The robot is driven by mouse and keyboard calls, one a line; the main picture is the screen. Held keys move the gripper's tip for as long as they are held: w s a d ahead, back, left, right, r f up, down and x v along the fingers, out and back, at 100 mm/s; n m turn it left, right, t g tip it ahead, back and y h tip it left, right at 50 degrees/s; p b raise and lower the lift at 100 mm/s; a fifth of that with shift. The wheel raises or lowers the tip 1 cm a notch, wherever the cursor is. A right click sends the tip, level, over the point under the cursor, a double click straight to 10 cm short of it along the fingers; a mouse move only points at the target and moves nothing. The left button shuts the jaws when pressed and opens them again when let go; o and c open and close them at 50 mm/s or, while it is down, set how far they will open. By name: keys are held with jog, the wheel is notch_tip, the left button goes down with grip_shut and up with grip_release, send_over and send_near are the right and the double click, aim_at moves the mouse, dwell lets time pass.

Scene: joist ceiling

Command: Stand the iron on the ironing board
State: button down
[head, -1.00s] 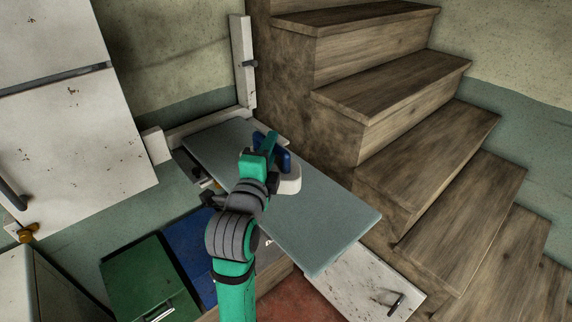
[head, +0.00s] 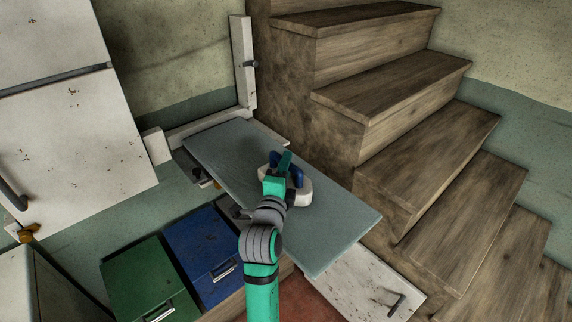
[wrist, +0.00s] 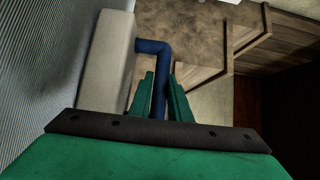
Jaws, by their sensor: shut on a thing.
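The iron has a pale cream body (head: 302,192) and a blue handle (head: 297,174). In the head view it is over the middle of the grey-blue ironing board (head: 335,222), with its body partly hidden by my gripper (head: 284,163). In the wrist view, the green fingers of my gripper (wrist: 163,92) are shut around the blue handle (wrist: 153,46). The cream body (wrist: 107,60) lies lengthwise along the striped board surface (wrist: 40,60), its flat side facing the board. I cannot tell whether it touches the board.
Wooden stairs (head: 420,130) rise right beside the board. Below the board on the left are a green drawer (head: 140,280) and a blue drawer (head: 203,250). A white wall bracket (head: 243,65) stands behind. The far left and near right parts of the board are clear.

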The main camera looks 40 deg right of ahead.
dwell(0.3)
jog(key=c, duration=2)
grip_release()
jog(key=shift+f, duration=0.1)
jog(key=o, duration=0.4)
jog(key=shift+c, duration=0.2)
jog(key=v, duration=1.2)
